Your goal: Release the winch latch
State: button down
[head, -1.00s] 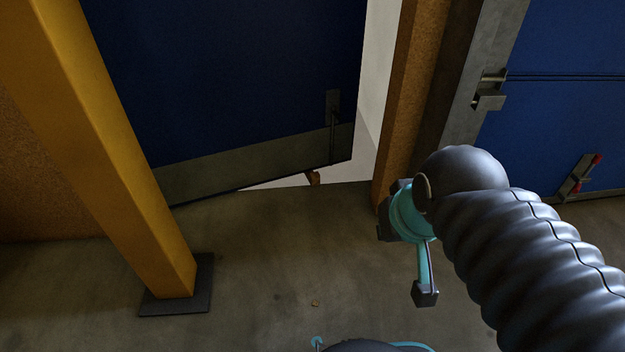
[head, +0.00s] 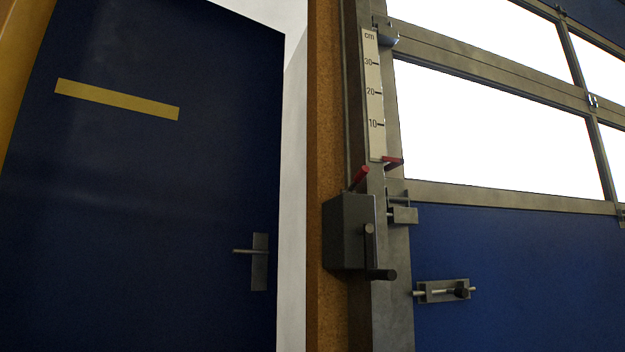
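The winch is a dark grey box (head: 347,232) on the wooden post between the blue door and the windowed panel. A red-tipped lever (head: 359,178) sticks up at a tilt from its top; it looks like the winch latch. A crank (head: 370,250) with a dark grip hangs on the front of the box, its grip pointing right. My gripper is not in view now.
A cm scale (head: 374,95) with a red pointer (head: 393,163) near its bottom runs above the winch. A bracket (head: 402,208) and sliding bolt (head: 443,291) sit to the right. The blue door (head: 150,200) with a handle (head: 258,262) stands ajar at left.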

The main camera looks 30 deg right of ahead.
aim_at(363, 171)
jog(key=u, duration=1)
jog(key=i, duration=0.95)
jog(key=z, duration=2.95)
